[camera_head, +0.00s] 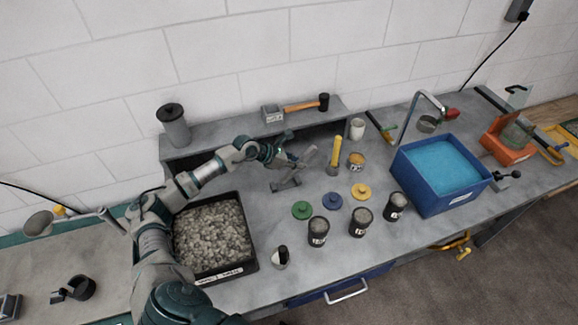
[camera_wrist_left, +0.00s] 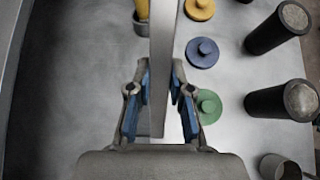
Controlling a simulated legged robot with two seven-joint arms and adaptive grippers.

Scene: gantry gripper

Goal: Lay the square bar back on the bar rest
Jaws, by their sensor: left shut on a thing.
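My left gripper (camera_head: 289,157) is over the bench in front of the raised shelf. It is shut on the square bar (camera_head: 309,156), a grey metal bar. In the left wrist view, the blue-padded fingers of the left gripper (camera_wrist_left: 159,88) stand on either side of the bar (camera_wrist_left: 162,45), which runs up out of the picture. A small grey stand (camera_head: 286,184), seemingly the bar rest, is on the bench just below the gripper; its shape is partly unclear. The right gripper is not in view.
A yellow-handled tool (camera_head: 336,149) stands right of the bar. Green (camera_head: 301,210), blue (camera_head: 333,201) and yellow (camera_head: 361,191) lids lie nearby, with several dark jars in front. A gravel tray (camera_head: 250,260) is at left, a blue water tub (camera_head: 422,197) at right.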

